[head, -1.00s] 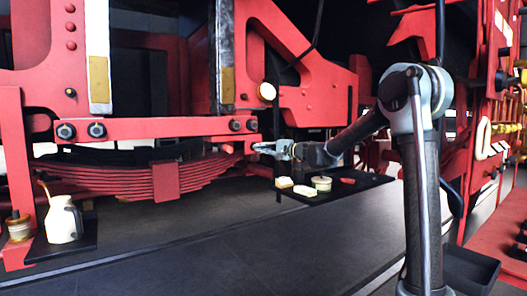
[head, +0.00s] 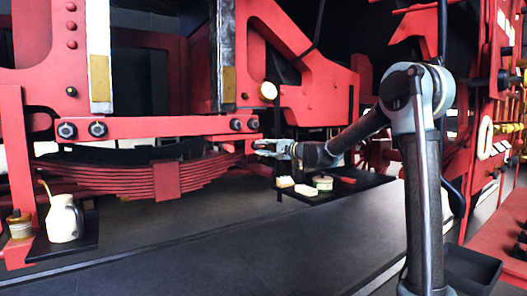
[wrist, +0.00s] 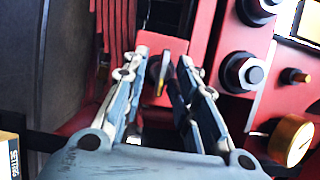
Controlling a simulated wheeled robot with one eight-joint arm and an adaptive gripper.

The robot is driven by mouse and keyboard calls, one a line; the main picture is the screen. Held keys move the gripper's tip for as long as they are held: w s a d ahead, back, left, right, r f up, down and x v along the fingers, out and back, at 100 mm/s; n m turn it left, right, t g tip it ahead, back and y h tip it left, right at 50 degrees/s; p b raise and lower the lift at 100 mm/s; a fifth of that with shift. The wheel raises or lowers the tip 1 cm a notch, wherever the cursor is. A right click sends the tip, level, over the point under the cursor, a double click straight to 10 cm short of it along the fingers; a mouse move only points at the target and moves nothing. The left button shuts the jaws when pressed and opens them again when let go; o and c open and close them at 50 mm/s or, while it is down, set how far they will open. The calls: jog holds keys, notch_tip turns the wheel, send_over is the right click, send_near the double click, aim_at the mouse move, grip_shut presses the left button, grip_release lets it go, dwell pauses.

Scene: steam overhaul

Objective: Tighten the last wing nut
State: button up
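In the wrist view my gripper (wrist: 163,62) points at a red plate, with its two fingers apart. A small thin metal piece with a yellow edge (wrist: 163,74), which looks like the wing nut, shows between the fingertips. A gap shows on its right side; whether the left finger touches it I cannot tell. In the head view my gripper (head: 258,147) is at the right end of the red spring beam (head: 170,127), just below and right of its hex nuts. The wing nut is too small to make out there.
Large hex nuts (wrist: 242,72) and a brass gauge-like disc (wrist: 291,140) sit close right of my gripper. A black tray (head: 345,187) with a tin (head: 323,182) and small blocks is below my forearm. A cream oil can (head: 64,218) stands far left. The floor ahead is clear.

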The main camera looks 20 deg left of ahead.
jog(key=v, duration=1.2)
jog(key=s+d+f+n+g+h, duration=0.1)
jog(key=s+d+f+h, duration=0.7)
jog(key=s+d+f, duration=0.9)
jog(key=s+d+f+n+g+h, duration=0.2)
jog(key=s+d+f+h, duration=0.7)
jog(key=s+d+f, duration=0.8)
jog(key=s+d+n, duration=0.1)
jog(key=s+d, duration=0.3)
jog(key=d, duration=0.2)
jog(key=shift+s+f, duration=0.25)
jog(key=shift+s, duration=0.1)
